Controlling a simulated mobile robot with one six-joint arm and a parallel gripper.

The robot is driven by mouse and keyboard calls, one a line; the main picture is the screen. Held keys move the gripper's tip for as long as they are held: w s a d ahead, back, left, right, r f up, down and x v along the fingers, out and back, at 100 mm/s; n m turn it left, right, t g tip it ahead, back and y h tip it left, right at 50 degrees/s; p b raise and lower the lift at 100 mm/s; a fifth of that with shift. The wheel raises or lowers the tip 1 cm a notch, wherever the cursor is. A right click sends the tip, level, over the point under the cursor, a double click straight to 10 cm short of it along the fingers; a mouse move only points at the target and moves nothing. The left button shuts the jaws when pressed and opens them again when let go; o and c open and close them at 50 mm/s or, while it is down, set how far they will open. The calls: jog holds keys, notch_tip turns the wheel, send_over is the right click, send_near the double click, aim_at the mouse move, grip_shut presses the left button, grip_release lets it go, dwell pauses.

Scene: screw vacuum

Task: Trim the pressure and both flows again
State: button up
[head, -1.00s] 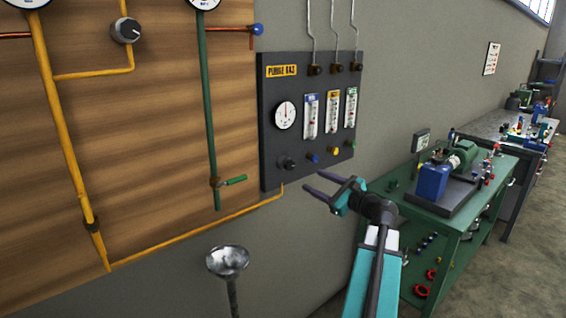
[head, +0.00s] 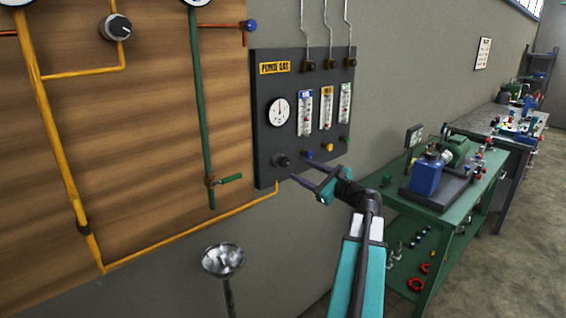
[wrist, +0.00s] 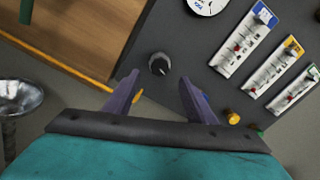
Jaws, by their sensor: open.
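The dark purge gas panel (head: 265,110) hangs on the wall. It bears a round white pressure gauge (head: 279,112) and three flow meters, with blue (head: 305,112), yellow (head: 326,107) and green (head: 345,103) labels. The black pressure knob (head: 281,160) is at the panel's lower left; it also shows in the wrist view (wrist: 159,64). Below the meters are a blue knob (head: 308,155), a yellow knob (head: 328,147) and a green knob (head: 346,140). My gripper (head: 300,170) is open and empty before the panel's lower edge. In the wrist view the black knob lies beyond and between the fingertips, apart from them.
A yellow pipe (head: 190,228) runs along the wooden board to the panel's lower left. A metal funnel-shaped bowl (head: 223,260) on a stem stands at the lower left of my arm. A green bench (head: 455,205) with a blue pump unit (head: 426,174) stands at right.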

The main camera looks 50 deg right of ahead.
aim_at(285, 162)
jog(key=w, duration=0.3)
jog(key=w+p, duration=0.1)
jog(key=w, duration=0.3)
jog(key=w+p, duration=0.1)
jog(key=w, duration=0.3)
jog(key=shift+d, duration=0.4)
